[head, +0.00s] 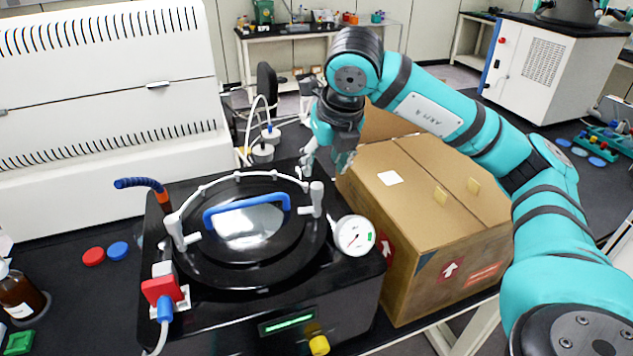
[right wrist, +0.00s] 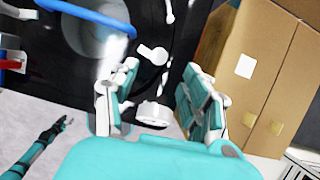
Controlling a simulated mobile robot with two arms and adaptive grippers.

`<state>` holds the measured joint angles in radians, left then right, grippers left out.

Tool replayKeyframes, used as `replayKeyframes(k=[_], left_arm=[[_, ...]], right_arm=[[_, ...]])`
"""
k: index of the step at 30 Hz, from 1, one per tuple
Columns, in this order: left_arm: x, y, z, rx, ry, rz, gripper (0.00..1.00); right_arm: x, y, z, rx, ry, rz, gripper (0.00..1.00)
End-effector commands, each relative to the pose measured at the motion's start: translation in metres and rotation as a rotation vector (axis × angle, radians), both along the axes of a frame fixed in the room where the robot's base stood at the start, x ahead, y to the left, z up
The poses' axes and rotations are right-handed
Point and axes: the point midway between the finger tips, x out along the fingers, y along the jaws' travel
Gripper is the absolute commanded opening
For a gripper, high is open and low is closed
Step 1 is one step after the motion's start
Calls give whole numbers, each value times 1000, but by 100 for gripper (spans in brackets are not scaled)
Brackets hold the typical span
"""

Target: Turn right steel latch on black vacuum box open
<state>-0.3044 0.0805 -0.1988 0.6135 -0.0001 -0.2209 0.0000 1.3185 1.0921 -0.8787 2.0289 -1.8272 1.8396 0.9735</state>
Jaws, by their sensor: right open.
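The black vacuum box (head: 262,328) stands on the dark bench with a round lid and blue handle (head: 245,205). Its right steel latch (head: 316,198) is a pale upright post with a short side lever, at the lid's right edge. It also shows in the right wrist view (right wrist: 153,55), just beyond the fingertips. The left latch (head: 176,232) is at the lid's left edge. My right gripper (head: 327,163) is open and empty, behind and above the right latch, apart from it. My left gripper (right wrist: 66,124) shows small in the right wrist view; its jaws are unclear.
A white pressure gauge (head: 354,235) sits at the box's right side. A large cardboard box (head: 420,205) stands close on the right. A red connector (head: 161,288) and hose are at the left. A big white machine (head: 105,90) stands behind left.

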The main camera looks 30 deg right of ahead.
Motion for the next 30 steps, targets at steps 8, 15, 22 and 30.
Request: replayKeyframes(k=[8, 15, 22, 30], left_arm=[[8, -1, 18, -3, -14, -2, 42], [9, -2, 24, -3, -15, -2, 42], [9, -2, 24, -3, -15, -2, 42], [8, -2, 24, -3, -13, -2, 42]], right_arm=[[20, -4, -51, 0, 6, 1, 48], [31, -6, -75, 1, 2, 0, 48], [32, -6, -80, 1, 0, 2, 48], [32, -6, -79, 1, 0, 2, 28]])
